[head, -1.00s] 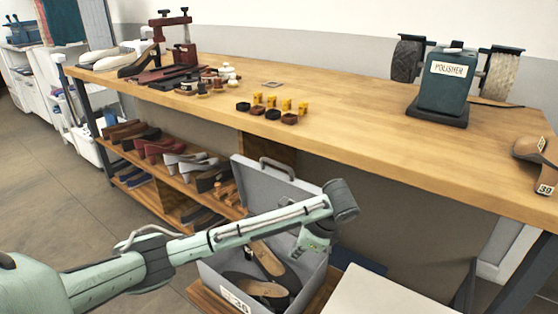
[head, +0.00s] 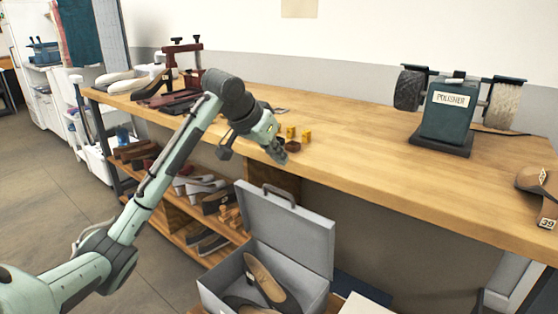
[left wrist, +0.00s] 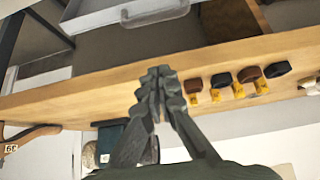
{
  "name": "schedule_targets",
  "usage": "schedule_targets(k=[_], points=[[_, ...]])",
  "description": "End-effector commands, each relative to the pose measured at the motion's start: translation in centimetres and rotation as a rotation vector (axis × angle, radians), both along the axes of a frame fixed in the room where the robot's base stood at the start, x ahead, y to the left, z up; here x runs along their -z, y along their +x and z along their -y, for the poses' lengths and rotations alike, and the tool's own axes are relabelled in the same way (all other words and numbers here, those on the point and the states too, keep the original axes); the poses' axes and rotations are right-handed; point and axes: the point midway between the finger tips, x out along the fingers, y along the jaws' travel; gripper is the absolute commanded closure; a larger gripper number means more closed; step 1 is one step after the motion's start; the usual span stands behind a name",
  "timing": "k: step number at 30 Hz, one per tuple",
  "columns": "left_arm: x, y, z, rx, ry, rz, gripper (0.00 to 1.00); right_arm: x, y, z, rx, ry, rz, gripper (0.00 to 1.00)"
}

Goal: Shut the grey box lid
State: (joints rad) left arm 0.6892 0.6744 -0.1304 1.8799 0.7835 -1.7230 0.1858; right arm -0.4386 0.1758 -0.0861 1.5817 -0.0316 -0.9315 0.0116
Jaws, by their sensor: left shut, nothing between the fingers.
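The grey box (head: 212,286) stands below the workbench, with a pair of brown shoes (head: 268,280) inside. Its grey lid (head: 300,232) is open and stands up at the back of the box, with a handle (head: 279,190) on its upper edge. The handle also shows at the top of the left wrist view (left wrist: 155,18). My left gripper (head: 284,155) is over the workbench, above and behind the lid and apart from it. Its fingers (left wrist: 163,78) are shut and empty. My right gripper is not in view.
A lower shelf of shoes (head: 205,187) is left of the box. A pale surface (head: 362,304) is at the box's right.

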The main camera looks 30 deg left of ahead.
Motion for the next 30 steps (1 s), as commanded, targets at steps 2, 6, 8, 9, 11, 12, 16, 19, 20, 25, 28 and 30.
schedule_targets(k=[2, 6, 8, 9, 11, 12, 16, 19, 20, 25, 28, 30], points=[[1.6, 1.0, 0.3, 0.001, -0.002, -0.006, 1.0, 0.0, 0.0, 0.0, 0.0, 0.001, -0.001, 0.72], [4.0, 2.9, 0.6, 0.001, -0.001, -0.005, 1.0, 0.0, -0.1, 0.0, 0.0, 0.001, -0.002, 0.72], [4.9, 3.7, 0.7, 0.002, -0.002, -0.005, 1.0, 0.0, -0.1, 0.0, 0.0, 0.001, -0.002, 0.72], [5.5, 4.2, 0.8, 0.001, -0.001, -0.004, 1.0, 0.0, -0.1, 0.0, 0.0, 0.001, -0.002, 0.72], [6.2, 4.1, 0.7, 0.002, 0.003, -0.003, 1.0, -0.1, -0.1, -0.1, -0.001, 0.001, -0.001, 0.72], [6.4, 3.3, 0.5, 0.002, 0.004, -0.002, 1.0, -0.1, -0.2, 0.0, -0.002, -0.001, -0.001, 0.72], [6.9, 1.7, 0.3, 0.002, 0.003, -0.003, 1.0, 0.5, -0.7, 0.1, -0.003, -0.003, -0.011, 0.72], [7.0, 1.1, 0.2, 0.002, 0.003, -0.002, 1.0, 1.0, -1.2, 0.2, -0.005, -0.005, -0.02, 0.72], [7.1, 1.0, 0.2, 0.002, 0.003, -0.002, 1.0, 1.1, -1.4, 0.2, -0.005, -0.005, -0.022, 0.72], [7.1, 0.7, 0.1, 0.002, 0.003, -0.002, 1.0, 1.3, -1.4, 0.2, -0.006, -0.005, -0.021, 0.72], [7.1, 0.7, 0.1, 0.002, 0.003, -0.002, 1.0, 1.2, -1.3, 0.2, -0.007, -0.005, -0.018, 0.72], [7.1, 0.7, 0.1, 0.002, 0.003, -0.002, 1.0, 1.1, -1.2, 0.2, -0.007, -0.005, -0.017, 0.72]])
